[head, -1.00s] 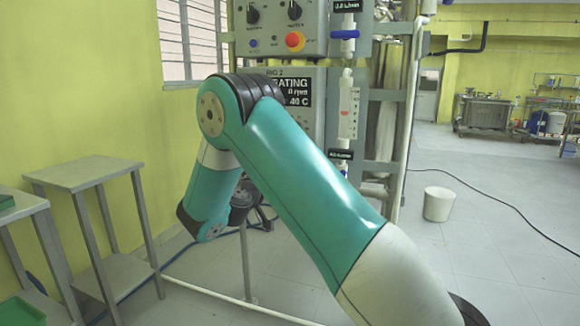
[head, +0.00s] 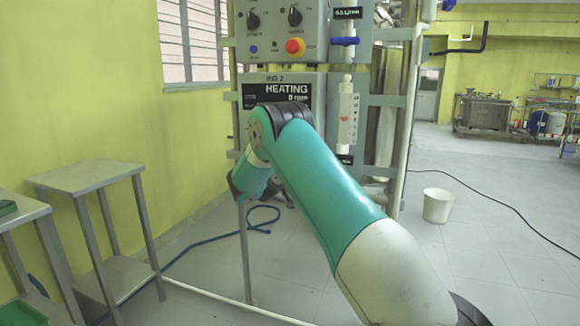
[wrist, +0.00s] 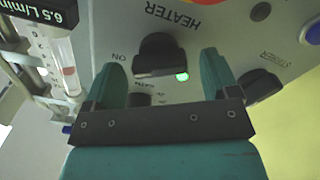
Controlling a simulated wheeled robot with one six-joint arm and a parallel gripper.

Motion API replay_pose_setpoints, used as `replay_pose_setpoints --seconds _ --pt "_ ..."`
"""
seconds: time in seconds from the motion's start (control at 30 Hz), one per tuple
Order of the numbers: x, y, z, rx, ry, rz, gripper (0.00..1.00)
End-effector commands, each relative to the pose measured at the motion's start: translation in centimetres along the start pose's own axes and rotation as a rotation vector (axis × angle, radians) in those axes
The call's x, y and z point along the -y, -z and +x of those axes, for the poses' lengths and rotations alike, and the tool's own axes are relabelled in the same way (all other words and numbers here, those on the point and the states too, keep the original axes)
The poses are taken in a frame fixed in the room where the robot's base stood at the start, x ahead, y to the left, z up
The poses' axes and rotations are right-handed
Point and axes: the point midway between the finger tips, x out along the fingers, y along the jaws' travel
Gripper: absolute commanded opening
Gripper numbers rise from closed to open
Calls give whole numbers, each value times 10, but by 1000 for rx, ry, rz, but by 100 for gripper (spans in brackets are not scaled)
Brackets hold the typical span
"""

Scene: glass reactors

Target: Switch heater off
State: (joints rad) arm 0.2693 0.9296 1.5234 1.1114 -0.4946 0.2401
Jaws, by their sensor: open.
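The black heater knob (wrist: 160,55) appears in the wrist view, upside down, on the grey control panel (wrist: 110,20) beside the label HEATER. "ON" is printed to its left, and a lit green lamp (wrist: 182,77) sits just below it. My gripper (wrist: 158,62) is open, with one teal finger on each side of the knob in the picture; nothing is held. In the head view the heater knob (head: 295,16) is in plain sight at the upper right of the panel with no finger around it. My gripper is hidden there behind my arm.
A red emergency button (head: 295,46) sits below the heater knob, and the stirrer knob (head: 253,20) is left of it. A display (head: 275,92) reads HEATING. A flowmeter (head: 348,112) stands right of the panel. A metal side table (head: 85,174) is at left.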

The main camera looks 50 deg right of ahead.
Motion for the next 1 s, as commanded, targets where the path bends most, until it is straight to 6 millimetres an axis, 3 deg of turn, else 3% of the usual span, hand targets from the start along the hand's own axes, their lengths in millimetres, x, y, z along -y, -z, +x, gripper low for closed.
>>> replay_pose_setpoints --seconds 0.17,0.3,0.4,0.73,1.0 --pt "0 0 0 0 0 0 81" --pt "0 0 0 0 0 0 49" --pt "0 0 0 0 0 0 31" --pt "0 0 -1 0 1 -42 32" --pt "1 1 -1 0 1 -209 32"
